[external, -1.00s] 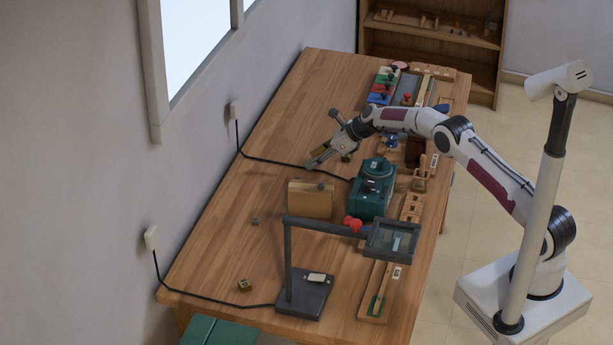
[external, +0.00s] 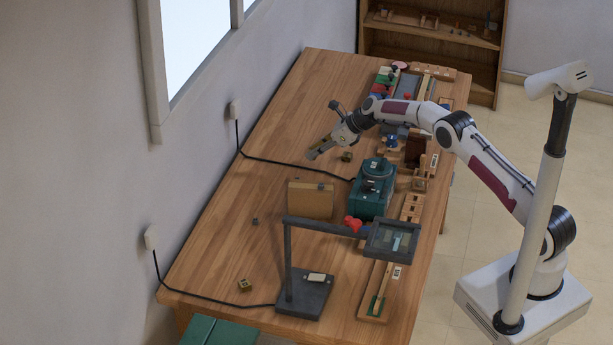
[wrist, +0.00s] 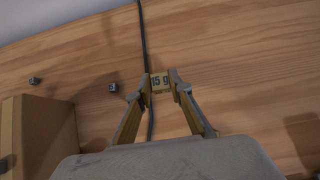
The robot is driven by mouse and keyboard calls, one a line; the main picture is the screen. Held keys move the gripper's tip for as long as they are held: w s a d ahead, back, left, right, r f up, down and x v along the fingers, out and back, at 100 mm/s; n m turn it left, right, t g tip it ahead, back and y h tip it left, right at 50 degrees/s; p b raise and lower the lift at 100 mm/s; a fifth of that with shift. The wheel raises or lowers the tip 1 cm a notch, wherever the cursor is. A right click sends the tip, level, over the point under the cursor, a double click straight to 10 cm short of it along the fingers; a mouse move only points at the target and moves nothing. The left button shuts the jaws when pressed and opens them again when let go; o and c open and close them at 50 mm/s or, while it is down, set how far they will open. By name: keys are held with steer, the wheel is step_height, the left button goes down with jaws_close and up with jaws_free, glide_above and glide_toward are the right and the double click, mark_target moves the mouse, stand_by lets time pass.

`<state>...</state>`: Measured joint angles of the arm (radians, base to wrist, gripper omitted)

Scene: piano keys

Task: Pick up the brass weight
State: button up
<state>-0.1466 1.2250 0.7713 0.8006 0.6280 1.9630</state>
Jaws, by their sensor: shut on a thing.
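The brass weight (wrist: 160,82) is a small yellowish block with dark marking that looks like "15 g". In the wrist view it sits between the fingertips of my gripper (wrist: 158,88), which is shut on it. In the external view my gripper (external: 319,149) is over the far middle of the table, pointing left and down, apparently a little above the wood. The weight shows there only as a small brownish patch at the tips.
A tan box (external: 310,200) and a teal machine (external: 370,190) stand nearer. A black cord (external: 290,163) crosses the table. A lamp-like stand (external: 305,295) is at the front. The left side is mostly clear.

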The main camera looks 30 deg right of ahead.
step_height(320, 180, up, 9)
steer(key=s+d, duration=1.2)
steer(key=shift+s+d, duration=0.35)
stand_by(0.9)
stand_by(0.7)
steer(key=s+a+n+g, duration=0.1)
steer(key=a, duration=0.7)
steer(key=s+a+n+g+y, duration=0.1)
steer(key=s+a+n, duration=0.1)
steer(key=a, duration=0.6)
steer(key=s+a+n, duration=0.1)
steer(key=a, duration=0.8)
steer(key=shift+s+f+g+y, duration=0.35)
steer(key=shift+g+y, duration=0.05)
steer(key=s+a+n+g, duration=0.1)
steer(key=s+a+n, duration=0.1)
steer(key=s+a, duration=0.5)
steer(key=s+a+f+n+g, duration=0.1)
steer(key=s+a, duration=0.6)
steer(key=a, duration=0.8)
steer(key=shift+s+a+n+g+y, duration=0.2)
steer(key=shift+a+n+g+y, duration=0.2)
steer(key=shift+n+g, duration=0.5)
